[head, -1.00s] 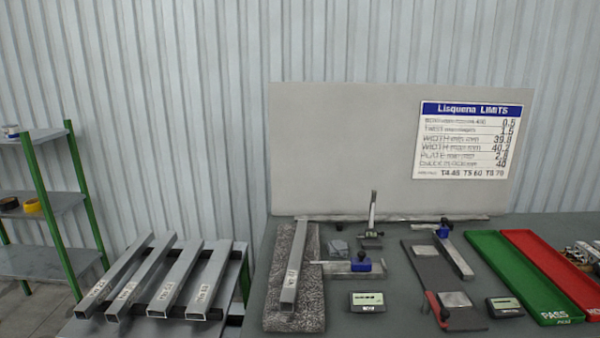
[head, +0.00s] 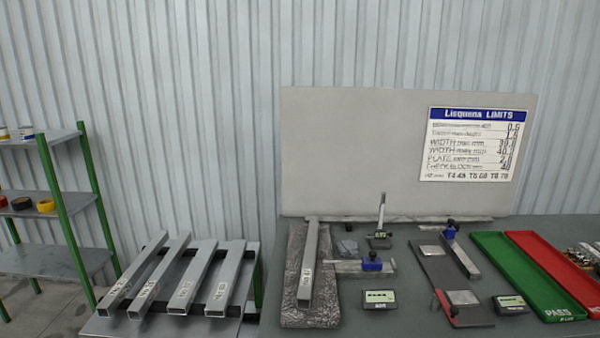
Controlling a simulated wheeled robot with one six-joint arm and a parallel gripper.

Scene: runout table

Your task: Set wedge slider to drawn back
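I cannot tell for sure which part is the wedge slider. One blue block with a dark knob (head: 372,262) sits at the right end of a flat steel bar (head: 345,267), beside the speckled stone plate (head: 310,316). A second blue block with a knob (head: 449,231) sits at the far end of a steel bar (head: 463,258), along the right side of a dark base plate (head: 437,267). A square tube (head: 307,265) lies lengthwise on the stone plate. My gripper is not in view.
A small display (head: 379,299) and another display (head: 510,305) stand near the front. An upright stand (head: 380,232) is at the back. A green tray (head: 525,275) and red tray (head: 560,268) lie right. Several tubes (head: 185,285) rest on a left rack, near a shelf (head: 50,262).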

